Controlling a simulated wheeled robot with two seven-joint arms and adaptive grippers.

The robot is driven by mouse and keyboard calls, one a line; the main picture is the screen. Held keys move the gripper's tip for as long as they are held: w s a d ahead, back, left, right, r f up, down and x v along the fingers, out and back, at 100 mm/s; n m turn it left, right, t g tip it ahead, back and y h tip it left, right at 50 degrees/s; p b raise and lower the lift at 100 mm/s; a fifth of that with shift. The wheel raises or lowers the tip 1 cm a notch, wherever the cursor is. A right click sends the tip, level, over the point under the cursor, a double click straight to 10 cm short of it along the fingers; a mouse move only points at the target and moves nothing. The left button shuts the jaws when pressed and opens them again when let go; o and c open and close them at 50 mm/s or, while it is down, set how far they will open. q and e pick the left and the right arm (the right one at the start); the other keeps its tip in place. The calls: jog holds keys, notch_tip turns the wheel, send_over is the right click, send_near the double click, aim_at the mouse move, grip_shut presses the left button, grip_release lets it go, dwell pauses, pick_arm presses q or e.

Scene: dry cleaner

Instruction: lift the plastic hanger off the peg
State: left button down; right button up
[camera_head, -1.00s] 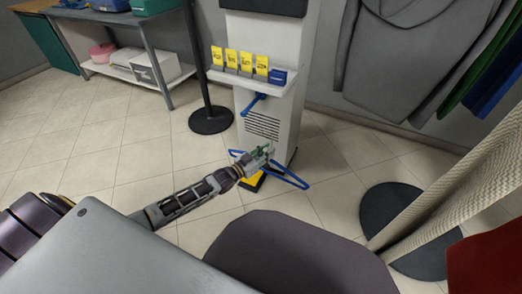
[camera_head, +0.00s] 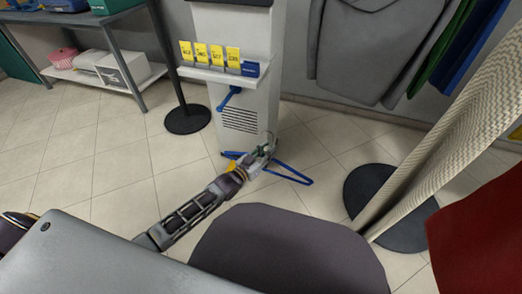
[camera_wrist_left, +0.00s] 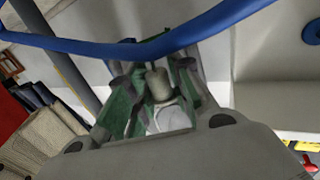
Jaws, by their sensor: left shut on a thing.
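The blue plastic hanger (camera_head: 293,173) is held in my left gripper (camera_head: 264,150), which is shut on it. In the head view its blue bars stick out on both sides of the gripper. The blue peg (camera_head: 229,97) projects from the front of the white kiosk (camera_head: 262,100). The hanger shows below and to the right of the peg, apart from it in the picture. In the left wrist view a blue hanger bar (camera_wrist_left: 120,47) crosses in front of the gripper (camera_wrist_left: 158,85). The hanger's hook is not clear. My right gripper is out of view.
A kiosk shelf (camera_head: 212,74) carries yellow cards above the peg. A black post base (camera_head: 187,119) stands left of the kiosk. A grey rounded seat or chair back (camera_head: 285,250) fills the lower middle. A dark round base (camera_head: 400,225) and hanging garments are at right.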

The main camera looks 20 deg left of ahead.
pick_arm(q)
jog(key=shift+s+d+b, duration=0.15)
jog(key=shift+d+b, duration=0.4)
jog(key=shift+d, duration=2.55)
